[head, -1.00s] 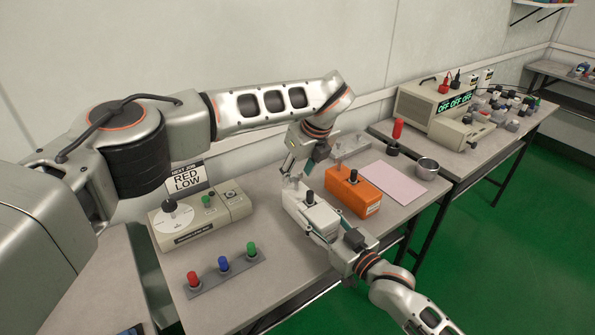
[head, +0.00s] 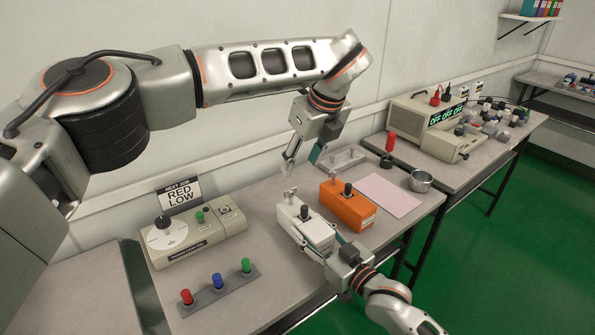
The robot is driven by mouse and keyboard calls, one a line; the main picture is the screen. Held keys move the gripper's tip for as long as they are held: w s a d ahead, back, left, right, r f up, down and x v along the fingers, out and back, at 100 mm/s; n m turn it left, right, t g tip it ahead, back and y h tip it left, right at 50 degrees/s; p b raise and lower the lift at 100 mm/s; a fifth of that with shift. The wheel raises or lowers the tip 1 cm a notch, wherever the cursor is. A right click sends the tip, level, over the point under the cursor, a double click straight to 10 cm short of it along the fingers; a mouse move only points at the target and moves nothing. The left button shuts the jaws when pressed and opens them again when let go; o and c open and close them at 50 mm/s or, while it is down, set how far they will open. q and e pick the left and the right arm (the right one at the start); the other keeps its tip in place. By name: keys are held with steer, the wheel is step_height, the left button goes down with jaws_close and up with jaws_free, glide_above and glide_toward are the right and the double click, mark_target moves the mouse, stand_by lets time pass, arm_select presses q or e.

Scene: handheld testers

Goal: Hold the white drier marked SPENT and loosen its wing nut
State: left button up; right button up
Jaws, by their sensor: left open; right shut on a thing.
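The white drier (head: 296,227) lies on the table, a box with a black knob on top and a small metal wing nut (head: 290,196) standing at its left end. I cannot read any SPENT marking on it. My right gripper (head: 330,246) is shut on the near right end of the white drier. My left gripper (head: 303,163) is open and empty, above and a little behind the wing nut, apart from it. An orange drier (head: 345,208) of like shape, with its own wing nut, stands just right of the white one.
A strip of red, blue and green buttons (head: 218,290) lies in front. A pink sheet (head: 388,196), metal cup (head: 421,181) and grey fixture (head: 343,160) are beyond the orange drier.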

arm_select(q)
steer(key=shift+s+d+r, duration=0.1)
steer(key=shift+s+r, duration=0.1)
steer(key=shift+r, duration=0.25)
arm_select(e)
steer(key=o, duration=1.1)
steer(key=shift+o, duration=0.2)
